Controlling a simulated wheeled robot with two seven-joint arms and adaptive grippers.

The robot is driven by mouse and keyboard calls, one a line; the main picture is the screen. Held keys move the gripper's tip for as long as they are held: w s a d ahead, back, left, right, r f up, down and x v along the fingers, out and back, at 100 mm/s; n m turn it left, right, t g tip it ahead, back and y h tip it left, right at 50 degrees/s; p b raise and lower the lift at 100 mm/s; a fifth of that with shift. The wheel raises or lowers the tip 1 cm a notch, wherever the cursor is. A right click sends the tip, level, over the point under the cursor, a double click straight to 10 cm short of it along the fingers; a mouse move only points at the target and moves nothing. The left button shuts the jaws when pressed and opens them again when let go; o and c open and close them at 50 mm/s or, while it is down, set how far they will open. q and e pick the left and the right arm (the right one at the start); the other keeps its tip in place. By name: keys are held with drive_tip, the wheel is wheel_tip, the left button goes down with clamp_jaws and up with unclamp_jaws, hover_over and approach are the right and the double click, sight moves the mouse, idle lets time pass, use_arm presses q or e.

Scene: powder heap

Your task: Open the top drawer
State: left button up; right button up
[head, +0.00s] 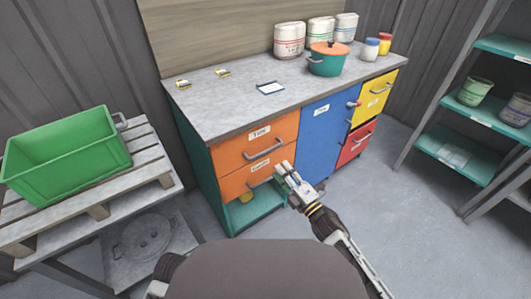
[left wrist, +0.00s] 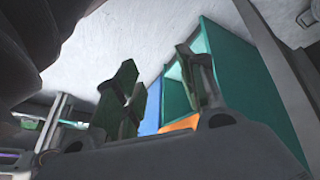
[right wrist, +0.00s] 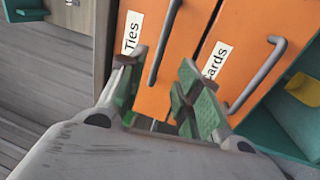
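The top orange drawer (head: 233,152), labelled "Ties", is shut in the cabinet's left column, with a grey bar handle (head: 265,149). A second orange drawer (head: 232,186) sits right below it. In the right wrist view the "Ties" drawer's handle (right wrist: 163,45) lies ahead of the gap between my fingers. My right gripper (head: 283,172) is open and empty in front of the orange drawers, low and near the lower handle's right end. My left gripper (left wrist: 160,85) is open and empty in the left wrist view, with the cabinet's teal side beyond it; it is hidden in the head view.
A blue door (head: 322,135), a yellow drawer (head: 370,100) and a red drawer (head: 357,143) are to the right. The worktop (head: 225,105) holds a pot (head: 327,62) and bags. A green crate (head: 65,150) on a pallet stands left, shelves (head: 475,120) right. Open floor lies between.

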sight(265, 151)
drive_tip(key=b+x, duration=0.2)
drive_tip(key=x, duration=0.8)
drive_tip(key=shift+a, duration=0.1)
use_arm(q)
drive_tip(key=shift+t+h, duration=0.3)
drive_tip(key=shift+t, duration=0.1)
drive_tip(key=f, duration=0.2)
drive_tip(key=d+f, duration=0.1)
drive_tip(key=f, duration=0.2)
drive_tip(key=shift+w+f, duration=0.1)
drive_tip(key=shift+f, duration=0.05)
use_arm(e)
drive_tip(key=shift+w+a, duration=0.15)
drive_tip(key=shift+w, duration=0.1)
drive_tip(key=shift+c, duration=0.2)
use_arm(q)
drive_tip(key=shift+w+r, duration=0.15)
drive_tip(key=shift+r, duration=0.15)
use_arm(e)
clamp_jaws()
